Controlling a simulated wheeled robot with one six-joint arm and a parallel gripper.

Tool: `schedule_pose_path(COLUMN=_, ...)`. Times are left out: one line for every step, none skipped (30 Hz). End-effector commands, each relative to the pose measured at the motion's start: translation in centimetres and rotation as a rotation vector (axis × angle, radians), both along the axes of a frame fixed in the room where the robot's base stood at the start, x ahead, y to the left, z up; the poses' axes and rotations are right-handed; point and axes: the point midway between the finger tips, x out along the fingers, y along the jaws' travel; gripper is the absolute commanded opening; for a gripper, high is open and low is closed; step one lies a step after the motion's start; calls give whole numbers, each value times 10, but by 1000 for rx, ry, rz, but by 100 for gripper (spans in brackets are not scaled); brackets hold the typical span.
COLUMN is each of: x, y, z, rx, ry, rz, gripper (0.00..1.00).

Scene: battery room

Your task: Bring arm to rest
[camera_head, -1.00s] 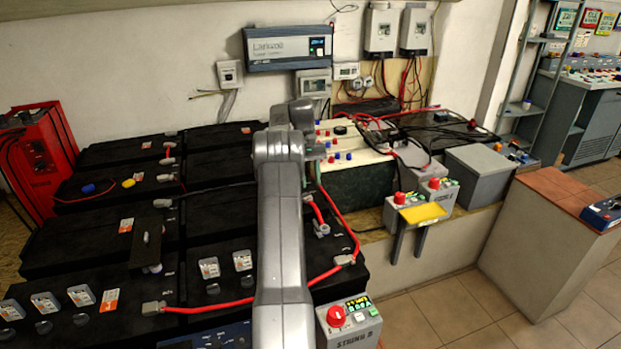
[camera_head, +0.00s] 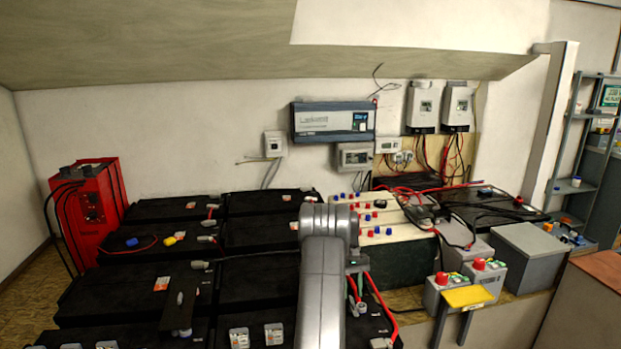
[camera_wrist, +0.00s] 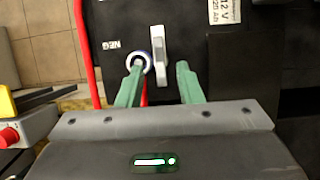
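My grey arm rises from the bottom middle of the head view, in front of the black batteries. My gripper (camera_wrist: 159,83) shows two green fingers spread apart in the wrist view, with nothing held between them. Just beyond the fingertips, on a black battery (camera_wrist: 115,22), are a pale grey lever-like piece (camera_wrist: 159,46) and a white-and-blue ring (camera_wrist: 147,64). The left fingertip overlaps the ring in the picture; I cannot tell whether they touch. In the head view the gripper is mostly hidden behind my arm.
Rows of black batteries (camera_head: 168,246) with red cables fill the left and middle. A red unit (camera_head: 92,206) stands at the far left. Grey control boxes (camera_head: 487,274) with red buttons, a yellow plate (camera_head: 468,297) and a grey box (camera_head: 530,258) are at right. Wall devices (camera_head: 333,122) hang behind.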

Motion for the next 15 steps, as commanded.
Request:
schedule_pose_path(x=-3, y=-1, z=-6, rx=1, ry=2, rz=0, gripper=33)
schedule_pose_path(x=-4, y=-1, z=-9, rx=1, ry=2, rz=0, gripper=33)
schedule_pose_path(x=-6, y=-1, z=-12, rx=0, ry=1, rz=0, gripper=33)
schedule_pose_path(x=-6, y=-1, z=-15, rx=0, ry=1, rz=0, gripper=33)
schedule_pose_path(x=-7, y=-1, z=-16, rx=0, ry=1, rz=0, gripper=33)
schedule_pose_path(x=-8, y=-1, z=-18, rx=0, ry=1, rz=0, gripper=33)
schedule_pose_path(x=-8, y=-1, z=-19, rx=0, ry=1, rz=0, gripper=33)
schedule_pose_path(x=-9, y=-1, z=-20, rx=0, ry=0, rz=0, gripper=33)
schedule_pose_path(x=-9, y=-1, z=-21, rx=-1, ry=0, rz=1, gripper=33)
schedule_pose_path(x=-8, y=-1, z=-20, rx=0, ry=0, rz=4, gripper=33)
schedule_pose_path(x=-8, y=-1, z=-20, rx=0, ry=0, rz=5, gripper=33)
schedule_pose_path(x=-8, y=-1, z=-20, rx=0, ry=0, rz=6, gripper=33)
schedule_pose_path(x=-8, y=-1, z=-20, rx=0, ry=0, rz=7, gripper=33)
schedule_pose_path(x=-8, y=-1, z=-20, rx=0, ry=0, rz=6, gripper=33)
schedule_pose_path(x=-8, y=-1, z=-20, rx=0, ry=0, rz=7, gripper=33)
